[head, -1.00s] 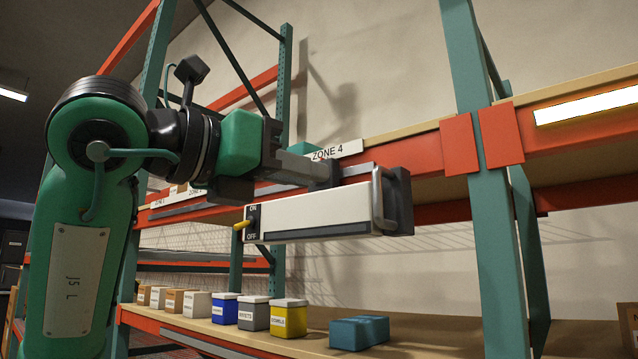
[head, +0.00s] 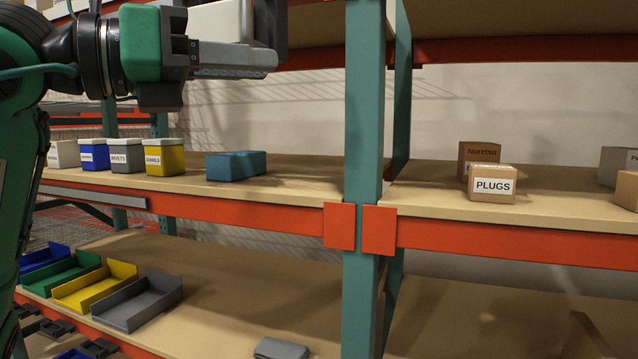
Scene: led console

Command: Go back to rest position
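My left arm comes in from the left, and its gripper (head: 268,62) is at the upper left, in front of the rack. Its grey fingers point right and are seen side-on, so the gap between them cannot be judged. The white LED console (head: 232,18) shows only in part at the top edge, behind and above the fingers. Its ON/OFF lever is not visible. Whether the fingers touch the console cannot be told. My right gripper is not in view.
The middle shelf holds labelled boxes, a yellow-and-white one (head: 165,158), a teal box (head: 236,164) and a PLUGS box (head: 492,184). A green upright (head: 362,110) divides the rack. Open bins, including a grey one (head: 140,300), stand on the lower shelf. Its right part is mostly clear.

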